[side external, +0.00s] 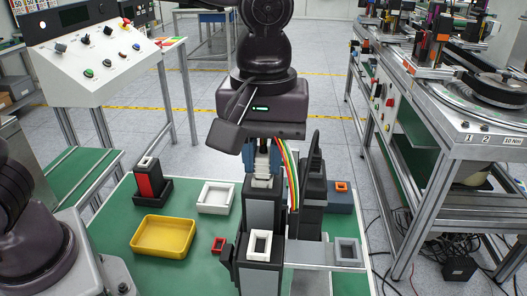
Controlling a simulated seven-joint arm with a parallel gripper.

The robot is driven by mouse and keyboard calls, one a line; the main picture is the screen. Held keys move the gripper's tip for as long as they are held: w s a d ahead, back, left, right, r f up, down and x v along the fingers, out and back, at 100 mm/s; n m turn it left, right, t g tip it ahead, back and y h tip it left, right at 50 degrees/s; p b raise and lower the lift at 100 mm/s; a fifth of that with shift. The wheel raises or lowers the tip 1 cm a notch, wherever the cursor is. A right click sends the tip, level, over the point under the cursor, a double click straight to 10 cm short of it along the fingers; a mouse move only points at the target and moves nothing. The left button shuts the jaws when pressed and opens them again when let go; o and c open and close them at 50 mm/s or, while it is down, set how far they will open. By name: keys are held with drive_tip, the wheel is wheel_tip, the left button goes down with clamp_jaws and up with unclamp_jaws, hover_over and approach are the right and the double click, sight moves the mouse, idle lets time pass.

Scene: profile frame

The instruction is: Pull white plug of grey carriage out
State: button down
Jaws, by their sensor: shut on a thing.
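My gripper (262,172) points straight down near the middle of the side external view. Its blue-sided fingers are shut on a white piece, apparently the white plug (262,183), at the top of a tall dark grey upright (262,210). The fingers cover much of the plug, so I cannot tell how deep it sits. The upright seems to be part of the grey carriage, but its lower part is hidden behind a dark block (259,274) with a white rectangular frame (260,244) on top.
A grey rail (310,254) runs right to a light grey square frame (347,250). Coloured cables (291,175) hang close right of my gripper. A yellow tray (163,235), white tray (215,197), red-and-black holder (150,183) and small red frame (218,245) stand left on the green table.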

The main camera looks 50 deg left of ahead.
sight(263, 152)
drive_tip(key=shift+r, duration=0.45)
drive_tip(key=shift+r, duration=0.5)
drive_tip(key=shift+r, duration=0.15)
drive_tip(key=shift+r, duration=1.4)
